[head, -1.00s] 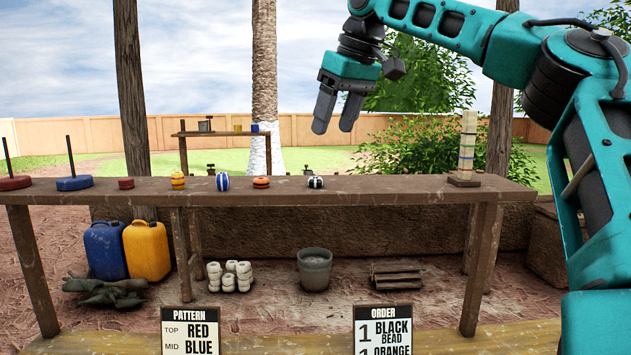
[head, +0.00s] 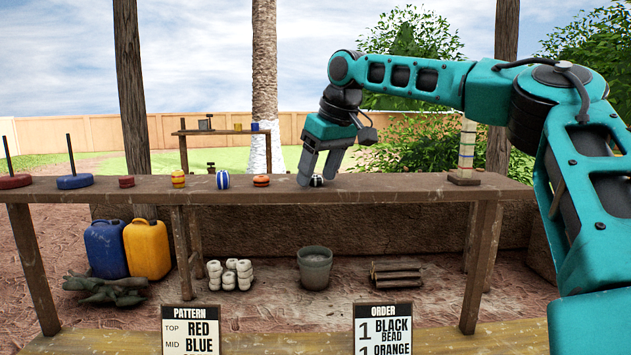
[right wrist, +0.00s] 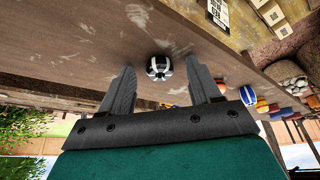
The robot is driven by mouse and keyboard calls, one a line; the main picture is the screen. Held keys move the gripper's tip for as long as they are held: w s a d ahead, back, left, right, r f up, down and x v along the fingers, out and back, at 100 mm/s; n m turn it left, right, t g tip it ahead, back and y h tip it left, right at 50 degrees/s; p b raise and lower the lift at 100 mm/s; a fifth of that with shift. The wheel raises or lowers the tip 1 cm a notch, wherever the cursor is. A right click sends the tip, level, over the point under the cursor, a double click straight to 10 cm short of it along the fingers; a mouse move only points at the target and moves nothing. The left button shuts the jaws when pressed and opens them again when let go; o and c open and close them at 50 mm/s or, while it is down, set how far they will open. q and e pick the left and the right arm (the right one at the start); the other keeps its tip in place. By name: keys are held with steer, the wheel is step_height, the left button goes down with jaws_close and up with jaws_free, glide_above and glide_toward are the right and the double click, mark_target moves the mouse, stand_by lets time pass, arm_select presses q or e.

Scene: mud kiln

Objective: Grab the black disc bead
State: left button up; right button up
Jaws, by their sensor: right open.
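The black disc bead (head: 317,181) has white stripes and sits on the wooden bench (head: 420,185). In the head view it is partly hidden behind my right gripper (head: 317,182), whose fingers reach down to about bench height around it. In the right wrist view the bead (right wrist: 159,68) lies between the lines of the two open fingers (right wrist: 165,80), just beyond their tips, with a gap on each side. The right gripper is open and empty. My left gripper is not in view.
Along the bench to the left stand an orange bead (head: 261,181), a blue striped bead (head: 223,180), a yellow bead (head: 178,179) and a red disc (head: 126,182). A pale stacked post (head: 467,150) stands to the right. The bench is clear between bead and post.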

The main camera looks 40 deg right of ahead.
steer(key=shift+c, duration=0.2)
steer(key=c, duration=1.1)
